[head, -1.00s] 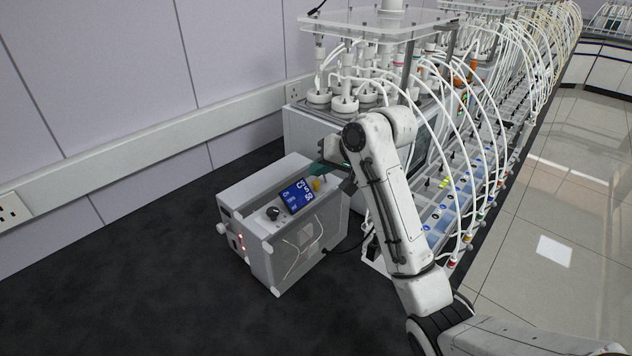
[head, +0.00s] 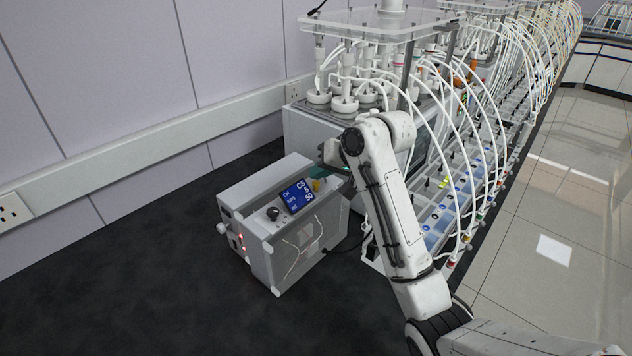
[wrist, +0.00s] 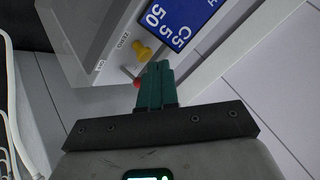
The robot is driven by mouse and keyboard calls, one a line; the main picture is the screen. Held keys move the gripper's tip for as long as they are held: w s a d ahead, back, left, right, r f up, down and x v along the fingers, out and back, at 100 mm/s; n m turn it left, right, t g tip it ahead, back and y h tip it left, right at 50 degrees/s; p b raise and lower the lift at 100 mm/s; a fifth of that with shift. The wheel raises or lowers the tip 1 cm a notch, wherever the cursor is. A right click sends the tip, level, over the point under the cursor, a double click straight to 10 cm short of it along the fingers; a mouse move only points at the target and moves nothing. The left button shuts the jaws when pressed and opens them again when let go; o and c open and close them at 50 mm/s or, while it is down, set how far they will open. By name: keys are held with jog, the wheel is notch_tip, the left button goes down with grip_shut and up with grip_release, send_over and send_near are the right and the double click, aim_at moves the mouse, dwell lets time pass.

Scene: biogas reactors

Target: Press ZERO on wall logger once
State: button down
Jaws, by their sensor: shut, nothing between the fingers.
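The logger is a grey-white box (head: 240,190) with a tilted blue display (head: 297,196), standing on the dark floor surface near the wall. In the wrist view its display (wrist: 188,18) shows large white characters. Beside the display is a yellow button (wrist: 141,50), with a small label that seems to read ZERO next to it. A red part (wrist: 137,84) and a thin metal lever (wrist: 128,72) sit lower down. My gripper (wrist: 156,66) has its teal fingers together, empty, close to the red part and just below the yellow button. I cannot tell whether the fingers touch anything.
A dark knob (head: 273,213) is on the logger's near side. Behind it stands a rig with white-capped vessels (head: 344,103) under a clear plate, with many white tubes (head: 480,130) arching to the right. A wall rail (head: 150,150) runs behind. Dark surface left of the logger is clear.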

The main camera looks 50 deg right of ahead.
jog(key=shift+f, duration=0.9)
dwell(0.8)
jog(key=shift+r, duration=0.15)
jog(key=shift+r+p, duration=1.15)
jog(key=shift+r, duration=0.1)
notch_tip(320, 180, up, 5)
jog(key=p, duration=0.4)
dwell(0.8)
